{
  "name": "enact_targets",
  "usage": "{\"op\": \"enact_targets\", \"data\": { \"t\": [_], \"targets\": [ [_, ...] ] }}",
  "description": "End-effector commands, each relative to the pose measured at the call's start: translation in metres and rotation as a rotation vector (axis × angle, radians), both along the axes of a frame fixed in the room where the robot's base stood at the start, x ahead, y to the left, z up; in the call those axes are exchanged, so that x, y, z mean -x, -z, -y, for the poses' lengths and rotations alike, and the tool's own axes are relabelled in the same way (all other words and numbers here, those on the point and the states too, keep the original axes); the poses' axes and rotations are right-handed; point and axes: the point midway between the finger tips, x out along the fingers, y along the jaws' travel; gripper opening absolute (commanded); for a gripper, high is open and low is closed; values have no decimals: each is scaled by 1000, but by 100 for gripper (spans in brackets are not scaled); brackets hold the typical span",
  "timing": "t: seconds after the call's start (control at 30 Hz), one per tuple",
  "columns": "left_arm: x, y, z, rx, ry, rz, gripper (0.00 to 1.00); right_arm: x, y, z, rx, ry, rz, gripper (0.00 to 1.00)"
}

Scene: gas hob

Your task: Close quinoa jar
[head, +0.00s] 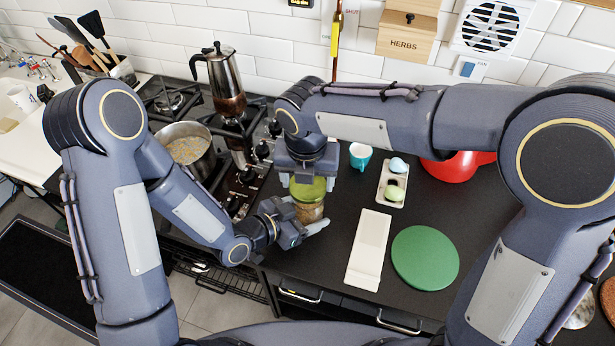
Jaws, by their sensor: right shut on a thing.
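The quinoa jar (312,213), clear with tan contents, stands near the counter's front edge. Its green lid (308,191) is at the jar's mouth; I cannot tell if it is seated or just above. My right gripper (308,178) reaches down from above and is shut on the lid, hiding part of its top. My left gripper (300,226) is low at the jar's front left, with a pale fingertip in front of the jar's base. Whether its fingers press the jar is hidden.
A white tray (369,250) and a green round board (425,257) lie right of the jar. Behind are a teal cup (359,156), a small holder (393,182) and a red pot (450,168). The hob with a saucepan (186,150) and moka pot (222,80) is left.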

Motion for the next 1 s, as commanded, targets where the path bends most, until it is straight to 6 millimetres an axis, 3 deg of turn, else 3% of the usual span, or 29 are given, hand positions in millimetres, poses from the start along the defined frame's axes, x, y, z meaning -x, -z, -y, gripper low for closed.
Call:
{"op": "enact_targets", "data": {
  "t": [0.37, 1.0],
  "targets": [
    [0, 0, 0, 0, -1, 2, 28, 0, 18, 0, 1, 0, -2, 45],
    [0, 0, 0, 0, -1, 2, 28, 0, 19, 0, 0, 0, -1, 45]
  ]
}}
